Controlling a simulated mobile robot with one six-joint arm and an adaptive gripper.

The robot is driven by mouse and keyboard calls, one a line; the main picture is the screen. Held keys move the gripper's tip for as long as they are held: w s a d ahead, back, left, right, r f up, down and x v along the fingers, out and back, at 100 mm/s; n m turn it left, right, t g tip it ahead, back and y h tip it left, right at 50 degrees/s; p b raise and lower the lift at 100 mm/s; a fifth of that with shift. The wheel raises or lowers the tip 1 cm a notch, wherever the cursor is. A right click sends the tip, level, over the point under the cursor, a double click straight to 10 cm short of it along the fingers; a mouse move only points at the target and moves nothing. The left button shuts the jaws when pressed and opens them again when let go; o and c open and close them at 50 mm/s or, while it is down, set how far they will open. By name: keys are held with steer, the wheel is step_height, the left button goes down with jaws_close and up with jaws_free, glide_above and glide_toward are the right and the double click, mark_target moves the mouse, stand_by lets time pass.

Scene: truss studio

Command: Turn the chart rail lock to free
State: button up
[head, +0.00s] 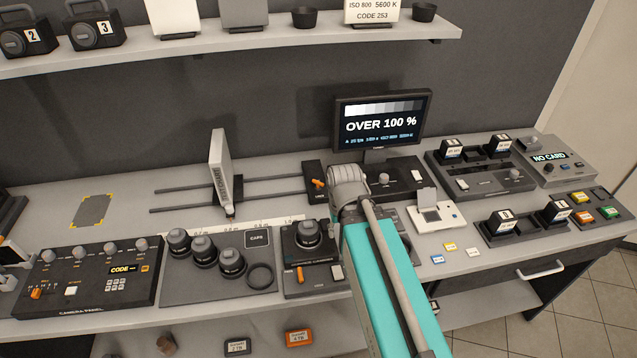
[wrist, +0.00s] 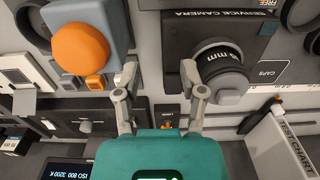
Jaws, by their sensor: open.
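The chart rail lock (head: 313,170) is a dark block at the right end of the two rails in the head view. Its small orange lever (head: 318,184) lies at a slant; the lettering beside it is too small to read. In the wrist view, a dark block with a bit of orange (wrist: 160,122) shows low between the finger bases, partly cut off by my gripper body. My gripper (wrist: 160,72) is open and empty, with its fingers spread wide in the wrist view. In the head view my arm hides the fingertips, and I cannot tell whether they touch anything.
The test chart (head: 220,168) stands on the chart rails (head: 270,187), left of the lock. A monitor (head: 381,120) stands behind my arm. The service camera (head: 308,240) is in front of the lock, with lens caps (head: 232,264) to its left.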

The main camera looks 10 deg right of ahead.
steer(key=shift+w, duration=0.15)
step_height(320, 180, up, 4)
steer(key=n+p, duration=0.4)
steer(key=n, duration=0.5)
glide_above(318, 182)
steer(key=shift+w+r, duration=0.1)
step_height(318, 182, down, 14)
steer(key=b, duration=1.3)
steer(key=shift+r+b, duration=0.1)
steer(key=shift+b, duration=0.2)
